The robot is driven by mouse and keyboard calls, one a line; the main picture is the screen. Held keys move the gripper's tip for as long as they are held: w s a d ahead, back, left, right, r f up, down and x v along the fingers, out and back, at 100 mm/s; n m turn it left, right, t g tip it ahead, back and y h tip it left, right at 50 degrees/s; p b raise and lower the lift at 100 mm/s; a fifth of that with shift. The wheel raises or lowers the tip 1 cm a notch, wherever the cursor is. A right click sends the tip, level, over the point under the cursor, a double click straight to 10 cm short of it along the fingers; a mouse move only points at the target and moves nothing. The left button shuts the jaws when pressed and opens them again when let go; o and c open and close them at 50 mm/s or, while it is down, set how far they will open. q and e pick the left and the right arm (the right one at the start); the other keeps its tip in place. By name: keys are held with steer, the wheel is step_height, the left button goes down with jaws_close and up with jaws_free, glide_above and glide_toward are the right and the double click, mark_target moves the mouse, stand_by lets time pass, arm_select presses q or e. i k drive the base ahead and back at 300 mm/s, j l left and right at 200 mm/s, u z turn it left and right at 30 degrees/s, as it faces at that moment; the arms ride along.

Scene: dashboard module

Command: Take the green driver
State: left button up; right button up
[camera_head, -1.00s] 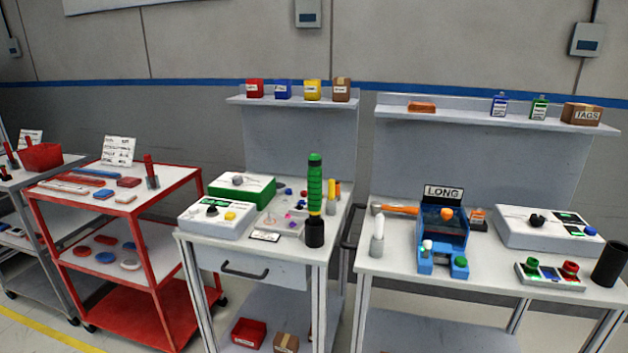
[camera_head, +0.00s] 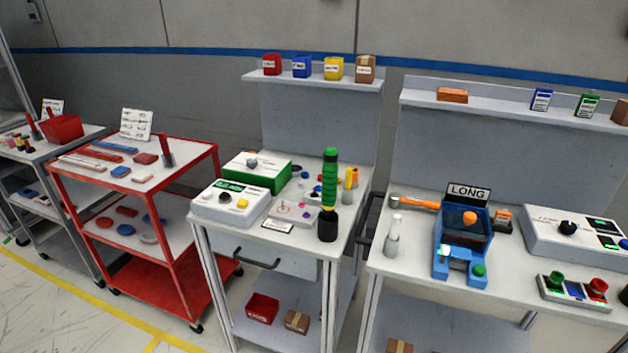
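The green driver (camera_head: 329,185) stands upright near the right front of the middle workbench (camera_head: 352,222). It has a ribbed green grip with a black top, a yellow band below, and its lower end is in a black cylindrical holder (camera_head: 328,224). Neither of my grippers shows in the head view.
A white device (camera_head: 230,203), a green-and-white box (camera_head: 256,170) and small parts share the bench. Yellow cylinders (camera_head: 348,188) stand just right of the driver. The right bench holds a blue LONG fixture (camera_head: 452,260). A red cart (camera_head: 80,190) stands left; open floor (camera_head: 60,310) lies in front.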

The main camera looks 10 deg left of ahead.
mark_target(330, 167)
steer(key=i+l+u, duration=0.35)
steer(key=i+u, duration=0.15)
steer(key=i, duration=0.15)
steer(key=i+l+u, duration=0.45)
steer(key=i+l, duration=0.1)
steer(key=i, duration=0.05)
